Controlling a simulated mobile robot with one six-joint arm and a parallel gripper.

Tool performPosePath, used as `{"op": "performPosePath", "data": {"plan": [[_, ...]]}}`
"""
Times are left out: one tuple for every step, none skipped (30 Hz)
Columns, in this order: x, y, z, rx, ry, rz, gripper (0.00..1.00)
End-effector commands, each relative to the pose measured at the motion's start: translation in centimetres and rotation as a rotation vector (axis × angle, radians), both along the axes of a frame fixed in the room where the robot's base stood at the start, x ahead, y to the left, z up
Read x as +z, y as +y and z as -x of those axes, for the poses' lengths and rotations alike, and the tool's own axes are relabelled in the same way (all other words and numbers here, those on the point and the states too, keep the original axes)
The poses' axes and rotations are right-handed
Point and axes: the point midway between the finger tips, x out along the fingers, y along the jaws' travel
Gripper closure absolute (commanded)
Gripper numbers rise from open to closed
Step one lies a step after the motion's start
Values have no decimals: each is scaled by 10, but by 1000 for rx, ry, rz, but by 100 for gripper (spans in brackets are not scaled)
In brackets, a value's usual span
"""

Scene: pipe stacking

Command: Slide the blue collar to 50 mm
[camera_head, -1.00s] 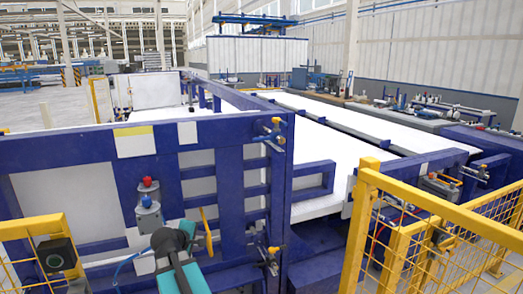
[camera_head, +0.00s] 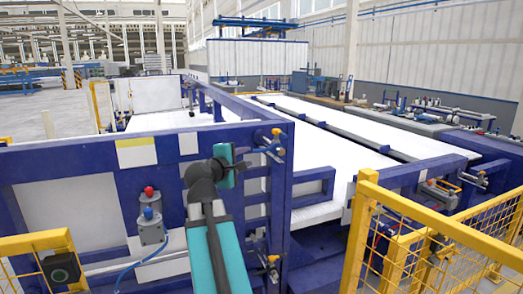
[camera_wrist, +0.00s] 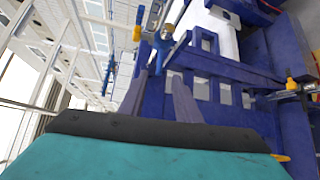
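No scale marks are legible.
The blue frame (camera_head: 70,153) stands close in front. A box with red and blue knobs (camera_head: 151,228) is mounted on it. Another fitting with a yellow piece (camera_head: 272,259) is lower on the same post. Yellow fencing (camera_head: 430,225) stands at the right.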

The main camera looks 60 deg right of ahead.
Motion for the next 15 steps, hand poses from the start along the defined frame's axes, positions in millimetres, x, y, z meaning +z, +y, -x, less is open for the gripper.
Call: {"op": "performPosePath", "data": {"plan": [[1,0,0,-1,1,1,70],[0,0,0,-1,1,1,70],[0,0,0,0,1,1,70],[0,0,0,0,1,1,70],[0,0,0,0,1,0,70],[0,0,0,0,0,0,70],[0,0,0,0,0,0,70],[0,0,0,0,0,0,70],[0,0,0,0,0,0,70],[0,-1,0,0,0,0,70],[0,-1,0,0,0,0,70],[0,-2,0,0,0,0,70],[0,-4,-1,0,0,0,70],[0,-5,-1,0,0,0,70],[0,-7,-1,-1,0,0,70]]}}
